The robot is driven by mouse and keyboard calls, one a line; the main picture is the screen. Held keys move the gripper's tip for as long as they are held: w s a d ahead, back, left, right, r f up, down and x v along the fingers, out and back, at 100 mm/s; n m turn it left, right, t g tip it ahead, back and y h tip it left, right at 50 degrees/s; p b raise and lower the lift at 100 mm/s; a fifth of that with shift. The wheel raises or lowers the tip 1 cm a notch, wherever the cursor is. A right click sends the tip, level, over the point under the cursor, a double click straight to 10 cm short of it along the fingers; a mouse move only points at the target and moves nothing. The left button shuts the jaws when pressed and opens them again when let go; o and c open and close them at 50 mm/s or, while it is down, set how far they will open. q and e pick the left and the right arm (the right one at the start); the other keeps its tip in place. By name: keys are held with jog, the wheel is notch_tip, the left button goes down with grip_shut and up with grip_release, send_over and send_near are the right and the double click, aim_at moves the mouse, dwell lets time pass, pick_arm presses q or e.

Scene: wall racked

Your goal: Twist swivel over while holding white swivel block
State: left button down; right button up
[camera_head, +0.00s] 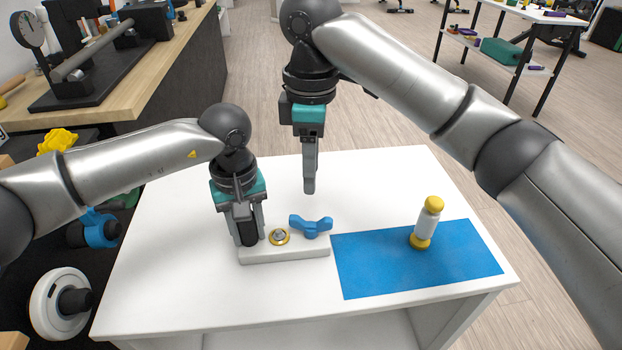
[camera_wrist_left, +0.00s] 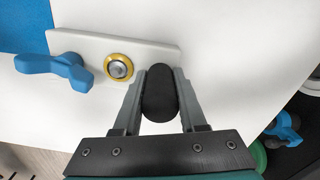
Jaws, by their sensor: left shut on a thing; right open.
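The white swivel block (camera_head: 284,255) lies on the white table. On it are a blue winged swivel (camera_head: 311,227), a gold ring with a bolt head (camera_head: 279,237) and an upright black post (camera_head: 249,234). My left gripper (camera_head: 247,238) is shut on the black post at the block's left end. The left wrist view shows its fingers on both sides of the post (camera_wrist_left: 160,94), with the blue swivel (camera_wrist_left: 56,69) at the block's far end. My right gripper (camera_head: 309,190) is open and empty above the blue swivel, apart from it. Its fingers appear edge-on.
A blue mat (camera_head: 375,269) lies just right of the block. A white cylinder with yellow ends (camera_head: 427,222) stands on it. The table's back and left areas are clear. A wooden bench (camera_head: 150,75) stands at the back left.

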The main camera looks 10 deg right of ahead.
dwell(0.3)
pick_arm(q)
jog(key=shift+c, duration=1.9)
grip_release()
jog(key=shift+r, duration=0.1)
